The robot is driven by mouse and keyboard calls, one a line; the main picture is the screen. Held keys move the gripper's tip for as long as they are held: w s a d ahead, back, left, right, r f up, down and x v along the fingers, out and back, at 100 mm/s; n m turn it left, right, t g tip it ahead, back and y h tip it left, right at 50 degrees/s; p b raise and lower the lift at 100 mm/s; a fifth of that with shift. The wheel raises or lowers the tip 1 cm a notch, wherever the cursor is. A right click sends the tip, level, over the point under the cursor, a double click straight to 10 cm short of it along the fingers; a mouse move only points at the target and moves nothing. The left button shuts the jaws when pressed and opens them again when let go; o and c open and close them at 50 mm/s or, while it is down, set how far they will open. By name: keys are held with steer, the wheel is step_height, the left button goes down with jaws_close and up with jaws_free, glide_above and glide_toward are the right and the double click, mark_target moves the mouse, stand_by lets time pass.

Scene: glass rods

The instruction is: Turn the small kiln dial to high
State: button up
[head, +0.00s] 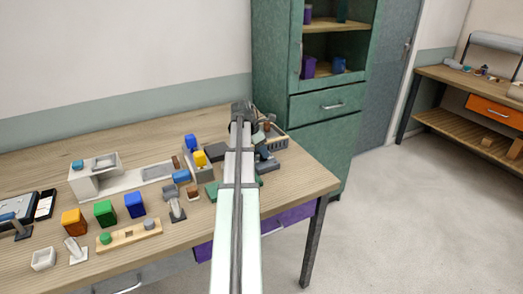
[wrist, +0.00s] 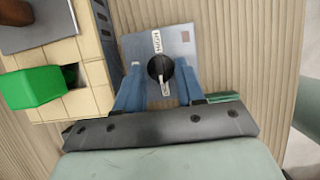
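The kiln dial (wrist: 161,68) is a round black knob with a pale line across it, on a grey-blue panel (wrist: 184,50) in the wrist view. A white label with dark letters (wrist: 157,43), seemingly HIGH, is just above the knob. Another pale mark shows at its lower edge, and I cannot tell if it is a label or the pointer's end. My gripper (wrist: 160,74) is open, with one blue finger on each side of the knob. Small gaps seem to separate the fingers from it. In the head view my arm hides the dial.
A tan brick box (wrist: 95,72) with a green block (wrist: 30,88) in its opening stands left of the panel. In the head view, several coloured blocks, including an orange one (head: 74,222), crowd the wooden table (head: 290,175) left of my arm. A green cabinet (head: 325,130) stands behind.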

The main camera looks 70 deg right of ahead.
jaws_close()
steer(key=shift+m, duration=0.3)
stand_by(0.3)
steer(key=m, duration=0.1)
steer(key=m+y, duration=0.1)
steer(key=m, duration=0.1)
steer(key=shift+w+d+g, duration=0.15)
steer(key=shift+d+g, duration=0.1)
steer(key=shift+g, duration=0.15)
steer(key=m+y, duration=0.1)
steer(key=m, duration=0.3)
steer(key=shift+d+y, duration=0.15)
steer(key=shift+y, duration=0.25)
steer(key=m, duration=0.2)
steer(key=m+y, duration=0.1)
steer(key=m, duration=0.1)
steer(key=shift+d+m+y, duration=0.2)
steer(key=shift+m+y, duration=0.6)
steer(key=shift+m, duration=1.3)
steer(key=shift+f, duration=0.1)
